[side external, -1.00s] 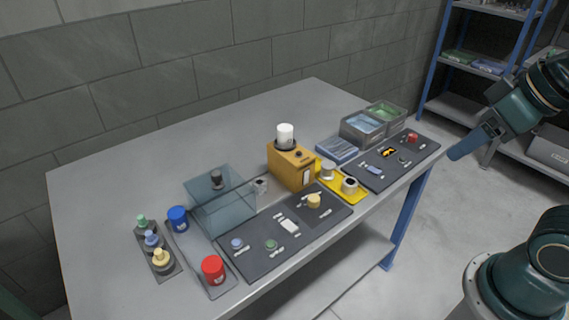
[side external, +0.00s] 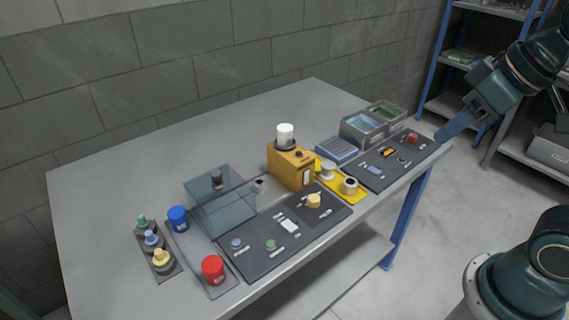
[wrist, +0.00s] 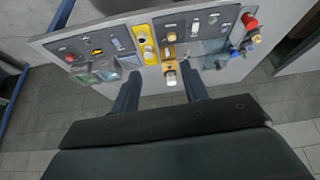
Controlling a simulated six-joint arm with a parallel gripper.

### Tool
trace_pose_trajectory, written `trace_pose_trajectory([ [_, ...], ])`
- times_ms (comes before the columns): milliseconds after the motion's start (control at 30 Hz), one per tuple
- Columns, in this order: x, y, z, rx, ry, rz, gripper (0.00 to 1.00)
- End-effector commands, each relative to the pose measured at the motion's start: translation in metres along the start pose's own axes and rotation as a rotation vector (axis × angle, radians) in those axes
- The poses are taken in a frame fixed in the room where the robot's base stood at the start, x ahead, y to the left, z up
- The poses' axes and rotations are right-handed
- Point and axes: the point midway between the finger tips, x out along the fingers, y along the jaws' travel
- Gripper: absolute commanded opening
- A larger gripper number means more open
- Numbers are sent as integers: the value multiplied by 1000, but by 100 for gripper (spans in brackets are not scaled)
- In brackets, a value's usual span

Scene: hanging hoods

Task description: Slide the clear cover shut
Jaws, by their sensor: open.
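The clear cover (side external: 222,200) is a bluish see-through box with a dark knob (side external: 217,179) on top. It stands on the left half of the table, at the left end of a pale strip that runs toward the orange box. In the wrist view the cover is small and hard to make out. My gripper (side external: 447,134) is at the right, above the table's right end, far from the cover. In the wrist view my gripper (wrist: 160,100) has its two fingers spread apart with nothing held between them.
An orange box (side external: 291,166) with a white cylinder stands right of the cover. Dark control panels (side external: 240,262) line the front edge. Grey bins (side external: 362,129) stand at the right.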

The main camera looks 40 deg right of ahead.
Motion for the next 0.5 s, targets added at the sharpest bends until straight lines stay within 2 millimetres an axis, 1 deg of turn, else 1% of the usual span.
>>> trace_pose_trajectory([
  [33,2,-3,-11,-19,-6,-8,45],
  [267,12,-18,-65,-117,-21,-51,45],
  [500,34,-40,-120,-222,-37,-97,45],
])
